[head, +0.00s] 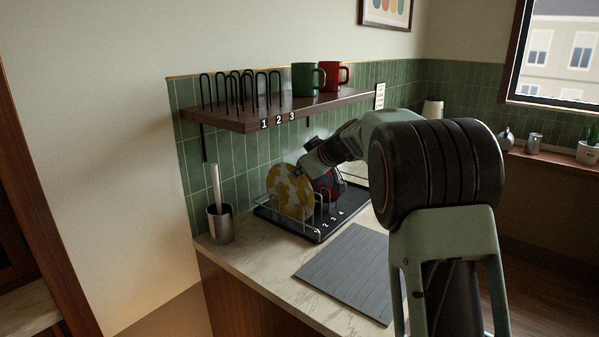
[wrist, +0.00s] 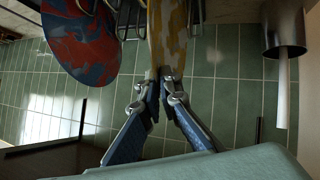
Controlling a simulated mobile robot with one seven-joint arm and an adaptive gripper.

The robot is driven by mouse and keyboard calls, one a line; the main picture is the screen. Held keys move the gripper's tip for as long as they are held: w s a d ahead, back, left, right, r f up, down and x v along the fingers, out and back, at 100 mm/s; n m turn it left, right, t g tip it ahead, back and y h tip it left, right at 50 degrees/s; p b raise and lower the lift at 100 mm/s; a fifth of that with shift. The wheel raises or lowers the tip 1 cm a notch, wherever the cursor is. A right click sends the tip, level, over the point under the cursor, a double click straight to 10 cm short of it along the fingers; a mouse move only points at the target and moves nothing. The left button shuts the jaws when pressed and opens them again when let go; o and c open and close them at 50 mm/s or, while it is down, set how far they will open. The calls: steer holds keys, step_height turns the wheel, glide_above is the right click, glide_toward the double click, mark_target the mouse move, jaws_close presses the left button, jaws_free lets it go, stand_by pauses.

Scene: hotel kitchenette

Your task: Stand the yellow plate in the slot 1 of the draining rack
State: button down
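The yellow plate (head: 288,190), mottled with pale grey, is upright at the left end of the draining rack (head: 262,212), on the side of number 1. Wires cover its lower edge, so I cannot tell how fully it sits in slot 1. It also shows nearly edge-on in the wrist view (wrist: 168,35). My gripper (head: 308,166) is at the plate's upper edge. In the wrist view, my fingertips (wrist: 165,76) are close together on both sides of its rim, shut on it. A red and blue plate (head: 325,185) stands in the rack to the right.
A wall shelf (head: 245,120) with a wire rack and green (head: 305,80) and red (head: 333,77) mugs hangs above. A metal holder (head: 221,223) with a white-handled tool stands left. A grey board (head: 350,272) lies in front on the counter.

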steer(key=shift+f+b, duration=0.35)
steer(key=shift+b, duration=0.3)
steer(key=c, duration=2.1)
jaws_free()
steer(key=shift+s, duration=0.1)
steer(key=shift+v, duration=4)
